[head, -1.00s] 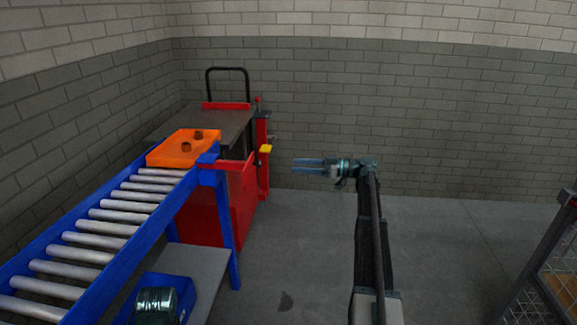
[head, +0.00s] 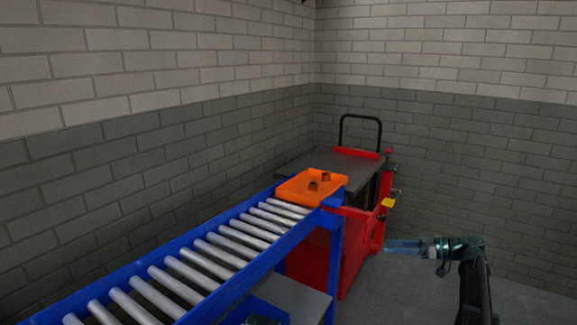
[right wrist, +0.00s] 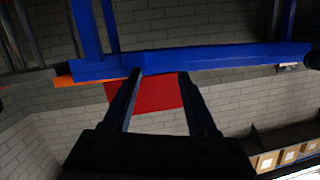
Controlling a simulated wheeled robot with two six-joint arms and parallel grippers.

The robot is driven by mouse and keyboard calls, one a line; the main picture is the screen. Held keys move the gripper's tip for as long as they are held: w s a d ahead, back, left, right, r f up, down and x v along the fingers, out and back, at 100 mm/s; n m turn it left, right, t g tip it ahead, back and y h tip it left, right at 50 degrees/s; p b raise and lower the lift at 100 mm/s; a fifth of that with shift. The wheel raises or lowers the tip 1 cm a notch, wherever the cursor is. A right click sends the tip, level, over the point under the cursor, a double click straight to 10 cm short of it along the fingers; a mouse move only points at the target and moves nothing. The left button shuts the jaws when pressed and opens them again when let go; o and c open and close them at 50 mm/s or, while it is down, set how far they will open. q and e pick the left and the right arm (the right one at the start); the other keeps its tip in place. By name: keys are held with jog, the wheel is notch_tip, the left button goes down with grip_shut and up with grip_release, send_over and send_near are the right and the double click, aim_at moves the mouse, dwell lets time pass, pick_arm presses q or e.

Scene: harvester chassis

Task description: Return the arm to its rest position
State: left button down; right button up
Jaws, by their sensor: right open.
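My right gripper (head: 388,246) is at the lower right of the head view, its fingers pointing left toward the red cart. It is apart from everything there. In the right wrist view its two fingers (right wrist: 158,85) stand apart with nothing between them. My left gripper is not in view.
A blue roller conveyor (head: 255,287) runs along the left. An orange tray (head: 292,195) with small brown parts (head: 313,186) sits at its far end. A red cart (head: 349,255) with a dark top (head: 335,163) stands beyond it. Brick walls close off the back.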

jog(key=s+a+f+m+g+h, duration=0.15)
jog(key=s+a+f, duration=0.3)
jog(key=a, duration=0.45)
jog(key=s+a+f+m+g+h, duration=0.1)
jog(key=s+a+f+g+h, duration=0.25)
jog(key=s+a, duration=0.35)
jog(key=s+a+f+m+g+h, duration=0.15)
jog(key=s+a+f, duration=0.25)
jog(key=a, duration=0.6)
jog(key=s+a+f+m+h, duration=0.1)
jog(key=s+f+h, duration=0.15)
jog(key=s, duration=0.35)
jog(key=s+a+f+m+h, duration=0.1)
jog(key=s+a+h, duration=0.15)
jog(key=s, duration=0.35)
jog(key=s+a+f+h, duration=0.1)
jog(key=s+f+h, duration=0.1)
jog(key=s+h, duration=0.3)
notch_tip(320, 180, up, 27)
jog(key=y+p, duration=0.1)
jog(key=p, duration=2.5)
jog(key=shift+d+g+p, duration=0.25)
jog(key=shift+g+p, duration=0.05)
jog(key=shift+g, duration=0.05)
